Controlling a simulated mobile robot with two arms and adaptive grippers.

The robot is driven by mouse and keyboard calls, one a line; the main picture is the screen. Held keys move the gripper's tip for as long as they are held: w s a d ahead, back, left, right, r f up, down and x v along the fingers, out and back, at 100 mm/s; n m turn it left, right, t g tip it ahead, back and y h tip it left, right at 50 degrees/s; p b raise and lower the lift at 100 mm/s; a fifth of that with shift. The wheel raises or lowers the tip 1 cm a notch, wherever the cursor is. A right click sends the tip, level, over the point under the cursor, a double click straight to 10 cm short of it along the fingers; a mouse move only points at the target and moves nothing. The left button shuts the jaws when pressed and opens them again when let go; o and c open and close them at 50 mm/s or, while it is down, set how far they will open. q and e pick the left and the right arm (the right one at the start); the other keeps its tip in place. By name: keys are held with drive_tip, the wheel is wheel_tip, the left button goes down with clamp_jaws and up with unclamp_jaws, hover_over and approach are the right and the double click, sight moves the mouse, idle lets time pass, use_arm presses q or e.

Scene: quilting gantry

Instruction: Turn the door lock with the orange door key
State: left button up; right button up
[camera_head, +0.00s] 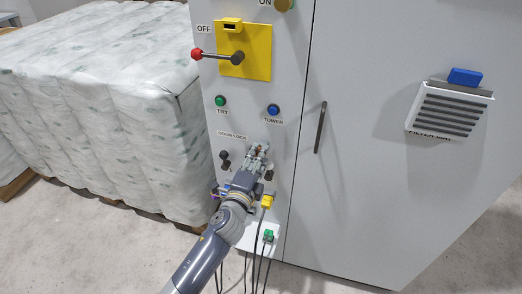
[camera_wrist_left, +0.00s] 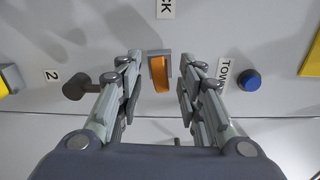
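The orange door key (camera_wrist_left: 159,75) shows in the left wrist view, upright in front of a grey square lock block (camera_wrist_left: 169,57) on the pale cabinet face. My left gripper (camera_wrist_left: 160,66) is open, with one finger on each side of the key and a visible gap to both. In the head view my left gripper (camera_head: 259,153) is at the cabinet front, right of the DOOR LOCK label (camera_head: 232,135), and mostly hides the key and lock. How far the key sits in the lock cannot be told. My right gripper is in neither view.
A dark knob (camera_head: 225,156) is left of the gripper. Above are a green button (camera_head: 221,101), a blue button (camera_head: 273,110) and a yellow switch plate (camera_head: 258,62) with a red-tipped lever (camera_head: 197,54). A dark door handle (camera_head: 320,128) is to the right. Wrapped bales (camera_head: 110,90) stand left.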

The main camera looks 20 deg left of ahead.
use_arm(q)
drive_tip(key=shift+s, duration=0.1)
drive_tip(key=s, duration=1.2)
drive_tip(key=s+a+f+n+g, duration=0.1)
drive_tip(key=s+f+n+g, duration=0.15)
drive_tip(key=f, duration=0.85)
drive_tip(key=s+f+n+g, duration=0.2)
drive_tip(key=s+f+g, duration=0.15)
drive_tip(key=f, duration=0.85)
drive_tip(key=s+a+f+n+g, duration=0.1)
drive_tip(key=s+f+n+g, duration=0.2)
drive_tip(key=f, duration=0.8)
drive_tip(key=s+a+f+n+g, duration=0.1)
drive_tip(key=s+f+n+g, duration=0.1)
drive_tip(key=s+f, duration=0.5)
drive_tip(key=s+a+f+n+g, duration=0.2)
drive_tip(key=s+f, duration=0.5)
drive_tip(key=s, duration=0.8)
drive_tip(key=s+a+f+n+g, duration=0.1)
drive_tip(key=s+f+n+g, duration=0.3)
drive_tip(key=s+f, duration=0.3)
drive_tip(key=s+n, duration=0.1)
drive_tip(key=s, duration=0.3)
drive_tip(key=shift+s+a+y, duration=0.25)
drive_tip(key=shift+s+y, duration=0.05)
drive_tip(key=shift+s, duration=0.05)
drive_tip(key=shift+f, duration=0.1)
